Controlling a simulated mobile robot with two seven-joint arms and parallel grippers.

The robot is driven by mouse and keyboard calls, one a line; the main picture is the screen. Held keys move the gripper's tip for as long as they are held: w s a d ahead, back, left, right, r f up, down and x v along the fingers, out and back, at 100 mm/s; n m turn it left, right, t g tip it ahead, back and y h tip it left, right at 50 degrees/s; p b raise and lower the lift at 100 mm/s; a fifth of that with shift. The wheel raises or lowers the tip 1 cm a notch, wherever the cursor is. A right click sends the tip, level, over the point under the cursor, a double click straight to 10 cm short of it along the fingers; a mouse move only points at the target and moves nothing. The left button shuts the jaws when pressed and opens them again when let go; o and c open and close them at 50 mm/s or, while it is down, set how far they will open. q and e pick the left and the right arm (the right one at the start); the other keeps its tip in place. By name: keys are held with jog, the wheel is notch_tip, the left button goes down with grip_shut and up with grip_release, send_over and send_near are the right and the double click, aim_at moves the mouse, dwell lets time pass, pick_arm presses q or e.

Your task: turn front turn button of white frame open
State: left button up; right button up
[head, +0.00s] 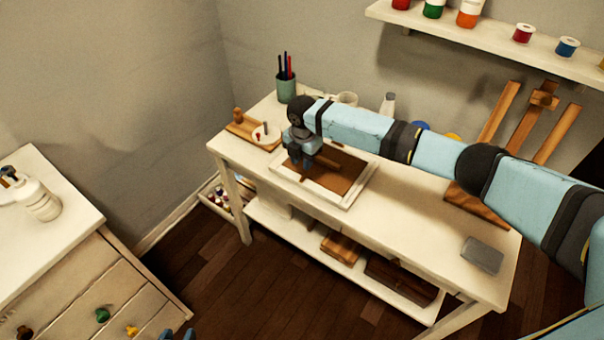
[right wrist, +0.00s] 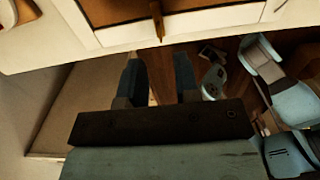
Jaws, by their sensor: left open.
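The white frame (head: 345,206) lies flat on the white table with a brown back panel (head: 340,178) inside it. Its front rail also shows in the right wrist view (right wrist: 205,30). The front turn button (right wrist: 157,20) is a small wooden bar pointing across the front rail, from the panel side toward the outer edge. My right gripper (head: 301,162) is over the frame's left part. In the right wrist view its fingers (right wrist: 158,80) are apart and empty, with the button ahead of the gap. My left gripper (head: 178,334) is barely in view at the bottom edge, open and away from the table.
A pen cup (head: 286,88) and a wooden board with a white round item (head: 262,134) stand beyond the frame. A grey box (head: 482,255) sits at the table's right end, and an easel (head: 500,110) stands behind. A drawer cabinet (head: 60,270) is at left.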

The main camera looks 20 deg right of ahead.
aim_at(302, 177)
notch_tip(302, 177, down, 6)
jog(key=shift+f, duration=0.15)
jog(key=shift+c, duration=0.3)
grip_shut()
